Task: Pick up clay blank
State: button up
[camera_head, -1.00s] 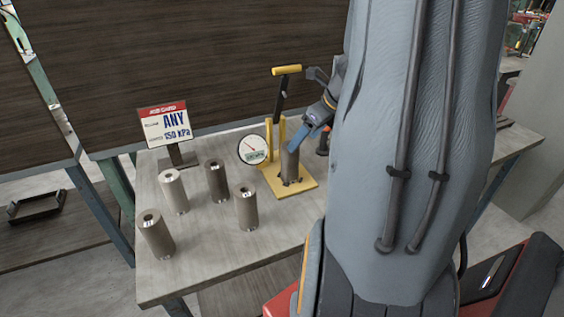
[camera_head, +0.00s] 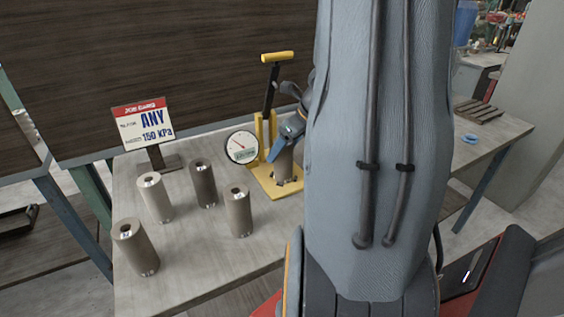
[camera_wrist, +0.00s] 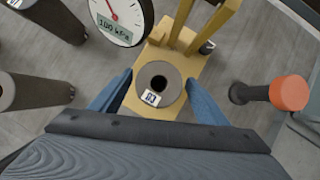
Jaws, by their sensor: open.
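A grey-brown clay blank (camera_head: 284,165) stands upright on the yellow base of a hand press at the table's middle. In the wrist view this blank (camera_wrist: 172,80) shows from above, with a dark centre hole and a small white label. My gripper (camera_wrist: 158,82) is open, with one blue finger on each side of the blank; I cannot tell whether they touch it. In the head view my gripper (camera_head: 291,128) is at the blank's top, partly hidden by my arm. Several other blanks stand to the left: a pale one (camera_head: 155,199), a dark one (camera_head: 203,185), a front-left one (camera_head: 137,249) and a right one (camera_head: 239,213).
The press (camera_head: 271,115) has a yellow-handled lever and a round gauge (camera_head: 242,148) close to the blank. A sign (camera_head: 143,125) reading "ANY 150 kPa" stands behind. An orange-ended part (camera_wrist: 289,93) is to the right. The table's front (camera_head: 190,285) is clear.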

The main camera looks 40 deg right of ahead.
jog(key=x, duration=0.5)
jog(key=shift+s+a+f, duration=0.1)
jog(key=shift+s, duration=0.1)
jog(key=shift+c, duration=0.4)
jog(key=c, duration=1.5)
grip_shut()
